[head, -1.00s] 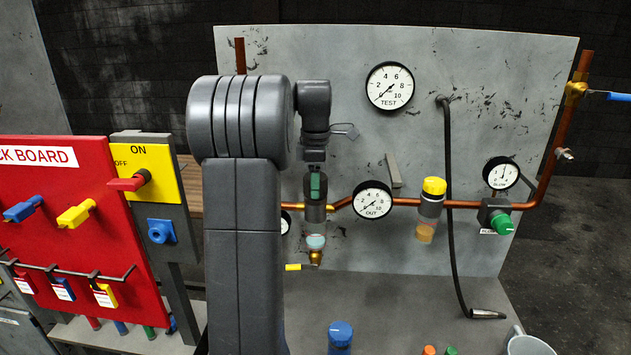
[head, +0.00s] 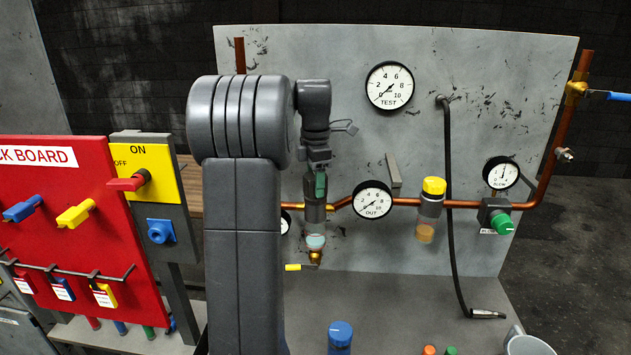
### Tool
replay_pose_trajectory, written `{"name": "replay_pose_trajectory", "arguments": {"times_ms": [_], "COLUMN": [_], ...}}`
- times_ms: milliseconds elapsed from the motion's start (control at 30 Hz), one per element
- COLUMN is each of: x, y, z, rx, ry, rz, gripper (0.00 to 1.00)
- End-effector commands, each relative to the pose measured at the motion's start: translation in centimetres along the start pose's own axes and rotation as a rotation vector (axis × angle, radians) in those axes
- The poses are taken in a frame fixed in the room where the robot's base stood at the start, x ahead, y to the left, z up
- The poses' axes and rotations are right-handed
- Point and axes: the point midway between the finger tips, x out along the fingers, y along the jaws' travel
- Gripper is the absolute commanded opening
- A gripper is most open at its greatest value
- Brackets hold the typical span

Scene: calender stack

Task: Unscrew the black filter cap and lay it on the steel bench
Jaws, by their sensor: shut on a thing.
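My gripper (head: 317,192) points down at the filter on the copper pipe, left of the OUT gauge. It is shut on the black filter cap, which its fingers mostly hide. The filter's bowl (head: 316,241) shows below, upright, with a brass fitting under it. I cannot tell whether the cap is still seated on the filter. The steel bench (head: 400,310) is the grey surface below the panel.
A blue-capped bottle (head: 340,337) stands at the bench front, with orange and green caps and a metal cup (head: 525,342) to its right. A black hose (head: 452,220) hangs down to the bench. A yellow-capped filter (head: 431,210) is right of the OUT gauge. Mid-bench is clear.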

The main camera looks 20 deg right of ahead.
Motion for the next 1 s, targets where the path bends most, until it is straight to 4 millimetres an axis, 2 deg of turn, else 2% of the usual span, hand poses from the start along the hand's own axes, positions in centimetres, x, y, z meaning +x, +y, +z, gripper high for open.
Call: {"name": "replay_pose_trajectory", "arguments": {"times_ms": [767, 1000], "x": [-2.2, -4.0], "y": [0.0, 0.1], "z": [0.0, 0.0], "rx": [0.001, 0.001], "ry": [-0.001, -0.001], "rz": [0.001, 0.003], "gripper": [0.32, 0.32]}}
